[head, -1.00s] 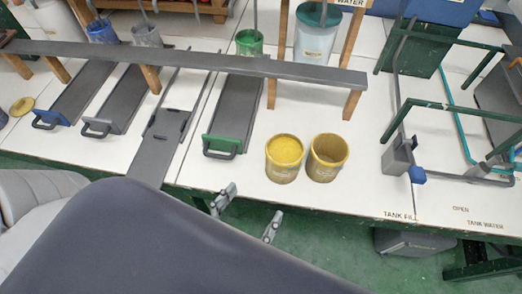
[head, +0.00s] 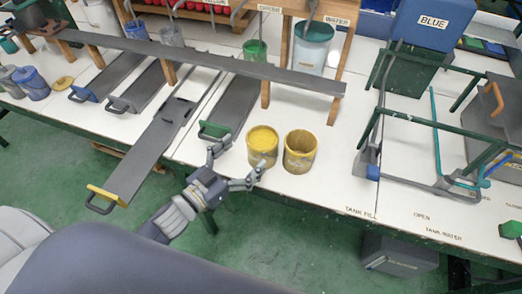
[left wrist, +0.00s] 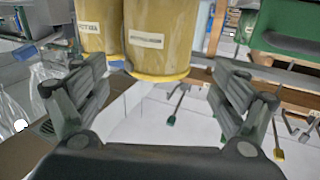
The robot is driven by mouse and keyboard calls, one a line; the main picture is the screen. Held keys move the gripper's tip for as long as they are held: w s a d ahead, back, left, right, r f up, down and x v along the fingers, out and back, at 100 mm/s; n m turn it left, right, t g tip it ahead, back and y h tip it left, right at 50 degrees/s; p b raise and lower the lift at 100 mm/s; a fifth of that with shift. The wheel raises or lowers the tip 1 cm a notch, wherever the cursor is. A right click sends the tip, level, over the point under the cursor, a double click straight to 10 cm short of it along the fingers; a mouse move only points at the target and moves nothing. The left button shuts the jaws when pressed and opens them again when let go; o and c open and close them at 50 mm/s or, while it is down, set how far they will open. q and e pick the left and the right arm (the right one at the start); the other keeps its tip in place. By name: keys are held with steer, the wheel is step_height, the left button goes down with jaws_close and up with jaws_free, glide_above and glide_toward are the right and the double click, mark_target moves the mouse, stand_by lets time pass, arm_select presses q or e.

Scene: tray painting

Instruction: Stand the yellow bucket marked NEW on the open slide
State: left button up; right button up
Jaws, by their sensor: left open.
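Two yellow buckets stand side by side on the white bench. The left bucket (head: 262,146) is full of yellow paint; the right bucket (head: 299,152) looks lower inside, with stained walls. Their labels are too small to read in the head view. The open slide (head: 147,158) is a long grey board sticking out past the bench front, with a yellow end and dark handle; its top is bare. My left gripper (head: 238,158) is open at the bench edge, fingers pointing at the left bucket. In the left wrist view a labelled bucket (left wrist: 158,30) shows beyond the open fingers (left wrist: 160,88), another behind it.
Slides with green (head: 214,131), blue and grey ends lie pushed in on the bench. A long grey rail (head: 200,60) on wooden posts crosses above them. A green-framed tank fixture (head: 425,125) stands at the right. Clear bench lies in front of the right bucket.

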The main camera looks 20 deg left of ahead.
mark_target(271, 131)
arm_select(q)
steer(key=shift+w+d, duration=0.3)
steer(key=shift+w, duration=0.2)
steer(key=shift+w+d+r, duration=0.1)
steer(key=shift+w+d, duration=0.1)
steer(key=shift+w, duration=0.05)
steer(key=shift+w+d, duration=0.2)
steer(key=shift+w, duration=0.1)
steer(key=p+x, duration=0.1)
steer(key=x, duration=0.3)
steer(key=shift+w+d, duration=0.15)
steer(key=shift+w, duration=0.25)
steer(key=c, duration=2)
steer(key=shift+c, duration=0.2)
arm_select(e)
steer(key=shift+d+r, duration=0.65)
steer(key=shift+d, duration=0.2)
